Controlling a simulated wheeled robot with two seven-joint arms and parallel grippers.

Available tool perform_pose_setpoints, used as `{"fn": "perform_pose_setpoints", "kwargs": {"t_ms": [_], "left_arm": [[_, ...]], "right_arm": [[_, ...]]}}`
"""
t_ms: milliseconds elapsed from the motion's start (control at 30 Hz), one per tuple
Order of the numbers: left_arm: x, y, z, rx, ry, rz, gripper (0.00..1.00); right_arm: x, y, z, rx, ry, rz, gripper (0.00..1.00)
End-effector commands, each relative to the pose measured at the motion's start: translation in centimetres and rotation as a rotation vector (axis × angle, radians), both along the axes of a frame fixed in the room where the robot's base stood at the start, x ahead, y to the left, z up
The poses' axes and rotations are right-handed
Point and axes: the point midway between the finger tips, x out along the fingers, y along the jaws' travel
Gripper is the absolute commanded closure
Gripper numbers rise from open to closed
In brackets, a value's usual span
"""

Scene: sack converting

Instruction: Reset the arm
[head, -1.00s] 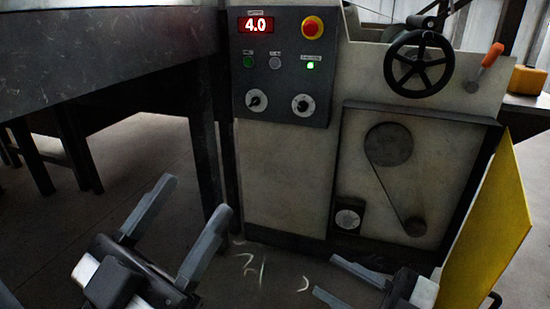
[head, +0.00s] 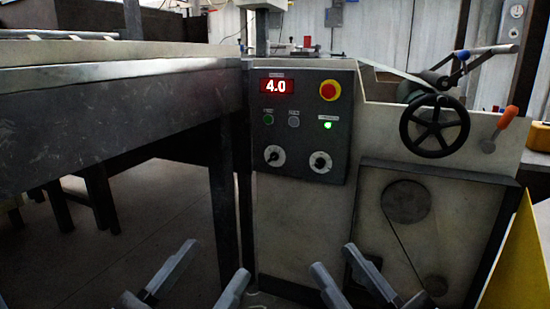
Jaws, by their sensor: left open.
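My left gripper (head: 216,259) is at the bottom of the head view, left of centre. Its two grey fingers point up and are spread apart, with nothing between them. My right gripper (head: 334,258) is at the bottom, right of centre, in front of the machine's lower part. Its two fingers also point up and stand apart, with nothing seen between them. The bodies of both grippers are cut off by the lower edge. Neither gripper appears to hold anything.
A machine with a control panel (head: 304,118), red display reading 4.0 and green lamp stands ahead. It has a black handwheel (head: 435,108) and an orange-handled lever (head: 505,118). A dark-sided table (head: 110,115) extends left. A yellow panel (head: 515,265) stands lower right.

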Motion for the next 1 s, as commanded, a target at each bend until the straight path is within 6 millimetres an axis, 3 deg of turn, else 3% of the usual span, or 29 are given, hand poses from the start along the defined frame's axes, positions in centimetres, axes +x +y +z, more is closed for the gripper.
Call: {"fn": "perform_pose_setpoints", "kwargs": {"t_ms": [33,300,467,800,1000], "left_arm": [[0.5,0.2,1.4,0.008,0.040,0.015,0.43],[2.3,1.4,2.3,0.060,0.298,0.098,0.43],[2.1,2.6,2.2,0.103,0.507,0.157,0.43],[-2.4,5.2,0.9,0.186,0.935,0.252,0.43],[-4.8,6.0,-0.1,0.211,1.061,0.274,0.43]], "right_arm": [[0.4,-0.2,1.4,-0.008,0.039,-0.013,0.67],[2.3,-1.4,2.3,-0.061,0.297,-0.097,0.67],[2.1,-2.6,2.2,-0.104,0.507,-0.155,0.67],[-2.4,-5.2,0.9,-0.187,0.934,-0.250,0.67],[-4.8,-6.0,-0.1,-0.212,1.062,-0.273,0.67]]}}
